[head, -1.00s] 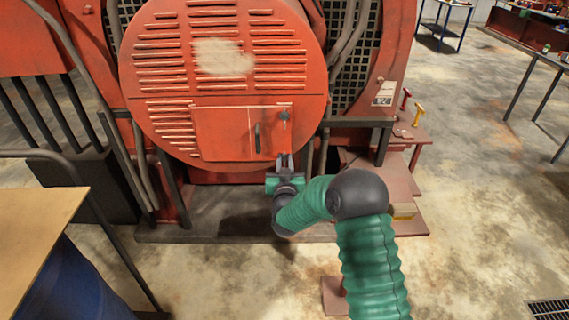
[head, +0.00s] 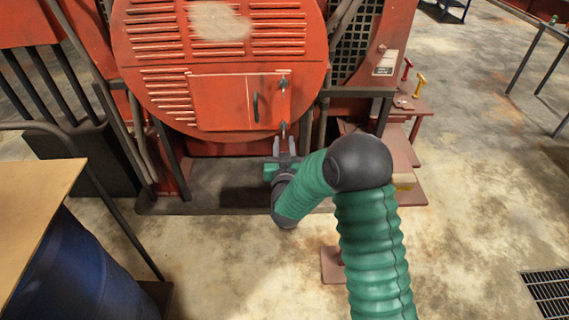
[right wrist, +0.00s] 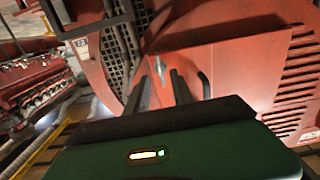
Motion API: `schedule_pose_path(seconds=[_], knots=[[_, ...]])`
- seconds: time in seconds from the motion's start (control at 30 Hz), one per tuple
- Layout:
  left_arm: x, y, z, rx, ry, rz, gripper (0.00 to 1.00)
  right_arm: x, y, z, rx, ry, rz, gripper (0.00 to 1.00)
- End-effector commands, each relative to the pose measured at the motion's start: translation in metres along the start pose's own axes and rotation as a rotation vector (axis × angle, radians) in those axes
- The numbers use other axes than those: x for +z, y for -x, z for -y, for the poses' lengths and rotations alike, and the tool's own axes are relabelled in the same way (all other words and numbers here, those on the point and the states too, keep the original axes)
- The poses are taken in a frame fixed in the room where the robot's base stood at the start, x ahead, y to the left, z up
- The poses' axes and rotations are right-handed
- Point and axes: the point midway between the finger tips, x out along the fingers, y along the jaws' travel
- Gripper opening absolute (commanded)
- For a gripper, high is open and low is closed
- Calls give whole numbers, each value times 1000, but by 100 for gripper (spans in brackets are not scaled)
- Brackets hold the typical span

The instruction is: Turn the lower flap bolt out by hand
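The red flap (head: 222,104) is set in the round red engine cover and looks closed, with a dark handle (head: 256,107). An upper bolt (head: 283,84) sits at its right edge. The lower flap bolt (head: 283,129) shows as a small grey piece at the flap's lower right corner. My right gripper (head: 284,143) is just below that bolt, its fingers pointing up at the cover. In the right wrist view the two fingers (right wrist: 162,88) stand apart, open, with a small grey piece, probably the lower bolt (right wrist: 160,66), beyond them. Contact cannot be told. My left gripper is out of view.
A wooden table top (head: 35,205) and a blue barrel (head: 85,275) stand at the left. A red side step (head: 402,185) and a small stand with red and yellow handles (head: 410,98) are right of the engine. Open floor lies at the right, with a drain grate (head: 548,295).

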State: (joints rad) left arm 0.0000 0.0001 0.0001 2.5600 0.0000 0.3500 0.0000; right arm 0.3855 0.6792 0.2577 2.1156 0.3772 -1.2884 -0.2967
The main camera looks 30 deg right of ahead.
Motion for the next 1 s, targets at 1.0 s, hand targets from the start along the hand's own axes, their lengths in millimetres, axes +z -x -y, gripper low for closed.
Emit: schedule_pose_path(seconds=[1.0], knots=[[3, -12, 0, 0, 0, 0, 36, 5, 103, 6, -24, -3, 30, 28]])
